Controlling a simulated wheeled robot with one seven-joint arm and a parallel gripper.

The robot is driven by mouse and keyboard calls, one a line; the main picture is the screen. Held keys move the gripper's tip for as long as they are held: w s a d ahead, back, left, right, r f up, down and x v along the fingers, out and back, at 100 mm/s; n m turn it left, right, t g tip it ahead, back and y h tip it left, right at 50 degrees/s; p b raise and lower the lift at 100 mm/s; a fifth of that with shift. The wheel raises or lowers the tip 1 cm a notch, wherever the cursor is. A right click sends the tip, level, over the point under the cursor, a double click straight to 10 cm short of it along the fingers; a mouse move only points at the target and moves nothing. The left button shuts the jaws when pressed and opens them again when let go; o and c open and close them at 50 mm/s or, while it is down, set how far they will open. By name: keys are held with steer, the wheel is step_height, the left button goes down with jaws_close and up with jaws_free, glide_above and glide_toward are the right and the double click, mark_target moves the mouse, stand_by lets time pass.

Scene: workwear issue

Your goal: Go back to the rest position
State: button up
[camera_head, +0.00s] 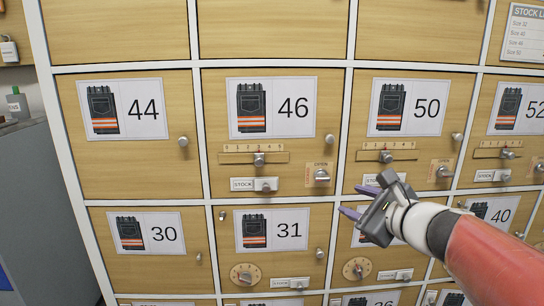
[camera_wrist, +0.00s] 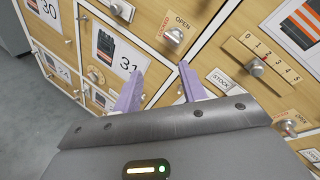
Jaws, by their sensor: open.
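My gripper (camera_head: 352,199) is open and empty, with two purple fingers apart. In the head view it is in front of the locker wall, by the lower edge of the door marked 50 (camera_head: 405,107) and over part of the door below. It points left, towards the door marked 31 (camera_head: 272,231). In the wrist view the open fingers (camera_wrist: 159,70) have nothing between them. I cannot tell whether a finger touches the wall. My arm comes in from the lower right.
The wooden doors, marked 44 (camera_head: 124,108), 46 (camera_head: 272,107), 30 (camera_head: 146,233) and others, carry protruding knobs, sliders and latches. A round dial (camera_head: 246,274) is on door 31. A grey cabinet (camera_head: 45,215) stands at the left. Grey floor (camera_wrist: 40,130) shows at the wrist view's left.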

steer(key=s+a+f+n+g, duration=0.3)
steer(key=s+a+f+n, duration=0.15)
steer(key=s+n, duration=0.25)
steer(key=s+a+f+n+g, duration=0.3)
steer(key=s+f+n+g, duration=0.15)
steer(key=s+n, duration=0.3)
steer(key=s+d+f+n+g+h, duration=0.1)
steer(key=s+d+f+n+h, duration=0.3)
steer(key=n, duration=0.5)
steer(key=s+f+h, duration=0.1)
steer(key=s+h, duration=0.1)
steer(key=s, duration=0.1)
steer(key=shift+d+f, duration=0.25)
steer(key=shift+f, duration=0.1)
stand_by(0.7)
